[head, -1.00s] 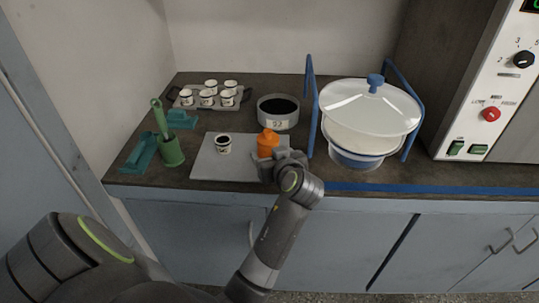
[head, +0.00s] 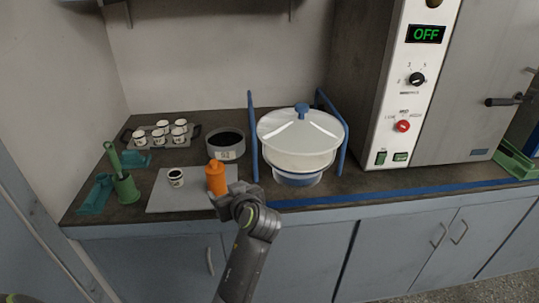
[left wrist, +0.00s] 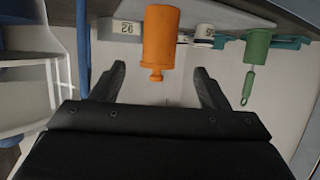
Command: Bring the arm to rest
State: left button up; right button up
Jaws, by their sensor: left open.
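My left gripper (head: 222,200) is open at the front edge of the grey mat (head: 160,203), just right of and in front of an orange bottle (head: 215,177). The bottle stands upright on the mat, its lower right partly covered by the gripper. In the left wrist view, the open fingers (left wrist: 158,78) have the orange bottle (left wrist: 161,38) ahead between them; I cannot tell whether they touch it. My right gripper is out of view.
A white cup (head: 176,178) stands on the mat. A dark-filled sieve (head: 226,146), a lidded white bowl (head: 298,140) by a blue frame (head: 252,140), a cup tray (head: 131,137) and a green holder (head: 126,188) surround it. A cabinet reading OFF (head: 412,100) stands right.

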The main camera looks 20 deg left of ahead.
pick_arm(q)
jog(key=s+a+f+m+g+h, duration=0.1)
jog(key=s+a+f+m+h, duration=0.1)
jog(key=s+f, duration=0.55)
jog(key=s+d+f+m+g+h, duration=0.2)
jog(key=s+f+m+h, duration=0.2)
jog(key=s, duration=0.8)
jog(key=s+d+f+m+g+h, duration=0.25)
jog(key=s+f+m, duration=0.2)
jog(key=s, duration=0.75)
notch_tip(320, 180, down, 21)
jog(key=a+p, duration=0.2)
jog(key=s+d+f+g+h+p, duration=0.1)
jog(key=s+f+g, duration=0.1)
jog(key=s+f, duration=1.3)
jog(key=shift+s+f+n+p, duration=0.15)
jog(key=shift+f+n+p, duration=0.15)
jog(key=shift+f+n, duration=0.15)
